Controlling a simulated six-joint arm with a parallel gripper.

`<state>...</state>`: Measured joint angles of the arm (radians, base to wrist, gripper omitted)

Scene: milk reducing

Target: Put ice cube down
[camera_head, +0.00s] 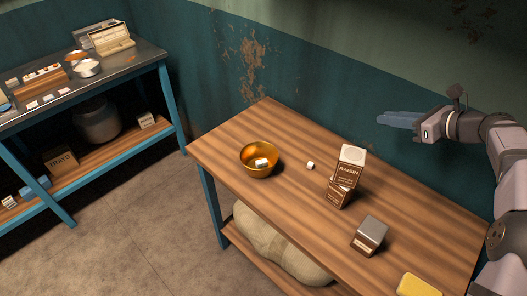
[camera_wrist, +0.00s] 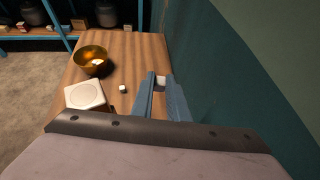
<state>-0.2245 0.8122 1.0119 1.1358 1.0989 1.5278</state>
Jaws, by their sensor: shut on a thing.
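My gripper (camera_head: 381,118) is raised above the right part of the table, near the wall, with its fingers pointing left. In the wrist view its blue fingers (camera_wrist: 160,90) are shut on a small pale ice cube (camera_wrist: 160,81) at their tips. In the head view the fingers hide this cube. Another small white cube (camera_head: 310,165) lies on the wooden table (camera_head: 225,150) between the bowl and the boxes; it also shows in the wrist view (camera_wrist: 122,89). The golden bowl (camera_head: 250,168) stands at the table's left end with a whitish cube (camera_head: 261,162) inside.
A tall box marked RAISIN (camera_head: 350,170) stands mid-table, with another brown-and-white box (camera_head: 338,196) beside or beneath it. A metal-topped box (camera_head: 369,235) and a yellow block (camera_head: 417,286) lie nearer the right. A blue-framed shelf (camera_head: 165,100) with several items stands left.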

